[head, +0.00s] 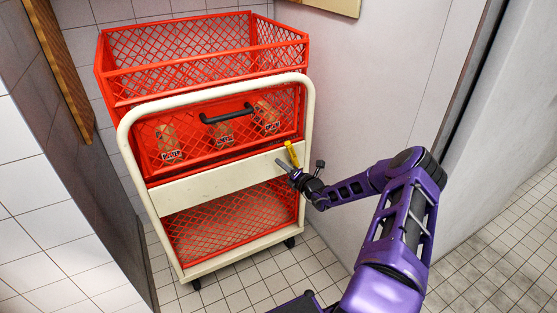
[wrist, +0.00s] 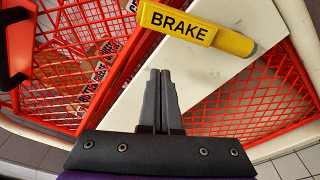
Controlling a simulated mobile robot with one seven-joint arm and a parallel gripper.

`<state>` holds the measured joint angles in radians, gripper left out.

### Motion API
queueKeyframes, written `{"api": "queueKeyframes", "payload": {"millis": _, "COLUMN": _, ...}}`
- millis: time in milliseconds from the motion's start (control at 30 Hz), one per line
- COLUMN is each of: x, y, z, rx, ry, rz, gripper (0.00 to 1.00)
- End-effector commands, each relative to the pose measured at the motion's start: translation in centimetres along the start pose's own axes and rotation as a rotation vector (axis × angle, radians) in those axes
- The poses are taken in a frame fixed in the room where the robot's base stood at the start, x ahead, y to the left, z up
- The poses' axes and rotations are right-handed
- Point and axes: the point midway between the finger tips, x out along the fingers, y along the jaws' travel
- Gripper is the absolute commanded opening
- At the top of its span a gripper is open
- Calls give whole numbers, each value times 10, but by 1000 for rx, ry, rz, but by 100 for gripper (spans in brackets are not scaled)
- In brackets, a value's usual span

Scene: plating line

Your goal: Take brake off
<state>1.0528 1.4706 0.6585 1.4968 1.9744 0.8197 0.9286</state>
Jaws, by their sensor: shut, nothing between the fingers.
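The brake is a yellow lever (head: 292,154) on the right part of the cart's cream panel. In the wrist view the yellow lever (wrist: 232,41) carries a label reading BRAKE and lies slightly tilted across the top. My gripper (head: 282,166) is at the panel, just below and left of the lever. In the wrist view my gripper (wrist: 160,72) has its fingers together and empty, with the tips below the lever's label. They look apart from the lever, but the exact gap is hard to tell. The cart (head: 212,184) has a cream frame and red mesh baskets.
A red mesh drawer with a black handle (head: 226,114) holds several brown labelled items. Another red basket (head: 200,65) is above it. A pale wall (head: 376,70) stands close on the right and a tiled wall (head: 35,190) on the left. Tiled floor (head: 490,240) is free at right.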

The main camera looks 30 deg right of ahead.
Motion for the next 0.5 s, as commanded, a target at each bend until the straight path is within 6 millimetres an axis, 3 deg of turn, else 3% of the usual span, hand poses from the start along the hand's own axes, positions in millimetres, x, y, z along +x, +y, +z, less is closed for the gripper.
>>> {"api": "queueKeyframes", "payload": {"millis": 33, "x": -14, "y": 1, "z": 5, "rx": 1, "ry": -5, "rz": -2, "gripper": 0}}
{"api": "queueKeyframes", "payload": {"millis": 200, "x": -49, "y": 0, "z": 3, "rx": 0, "ry": -3, "rz": -2, "gripper": 0}}
{"api": "queueKeyframes", "payload": {"millis": 500, "x": -75, "y": -1, "z": 2, "rx": -1, "ry": -2, "rz": 1, "gripper": 0}}
